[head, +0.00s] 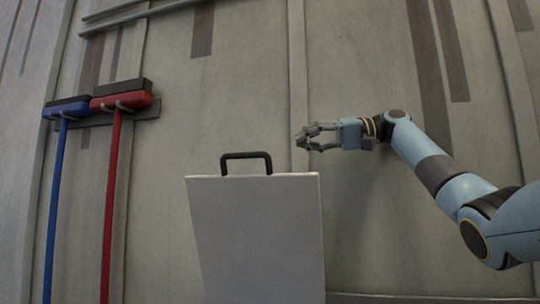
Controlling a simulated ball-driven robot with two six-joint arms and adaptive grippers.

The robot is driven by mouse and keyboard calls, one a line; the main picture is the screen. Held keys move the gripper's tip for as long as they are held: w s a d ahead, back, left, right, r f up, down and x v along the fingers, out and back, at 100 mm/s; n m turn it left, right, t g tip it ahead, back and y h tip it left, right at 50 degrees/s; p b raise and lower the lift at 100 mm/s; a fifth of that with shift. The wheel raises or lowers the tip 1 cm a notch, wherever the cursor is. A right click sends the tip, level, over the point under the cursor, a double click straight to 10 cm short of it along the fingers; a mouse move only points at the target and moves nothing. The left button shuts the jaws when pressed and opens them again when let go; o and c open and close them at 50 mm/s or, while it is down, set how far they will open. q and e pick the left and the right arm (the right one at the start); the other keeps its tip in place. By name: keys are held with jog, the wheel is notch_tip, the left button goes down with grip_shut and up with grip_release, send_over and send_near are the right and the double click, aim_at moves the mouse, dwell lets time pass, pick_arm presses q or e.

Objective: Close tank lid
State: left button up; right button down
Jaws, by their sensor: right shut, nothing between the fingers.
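The tank lid (255,235) is a flat pale grey panel in the lower middle of the head view. It stands raised, with its top edge tilted slightly. A black handle (246,156) sticks up from its top edge. My right gripper (303,138) is shut and empty, to the upper right of the handle and apart from it, pointing left. The tank below the lid is out of view. My left gripper is not in view.
A blue broom (64,180) and a red broom (112,180) hang on a wall rack at the left. A grey panelled wall (240,80) stands behind. The space around the handle looks clear.

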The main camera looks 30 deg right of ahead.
jog(key=w+a+f+p, duration=0.1)
jog(key=a, duration=0.2)
jog(key=w+a+f+p, duration=0.1)
jog(key=a+p, duration=0.1)
jog(key=a, duration=0.2)
jog(key=w+a+f+p, duration=0.1)
jog(key=a+p, duration=0.1)
jog(key=a, duration=0.1)
jog(key=shift+a, duration=0.4)
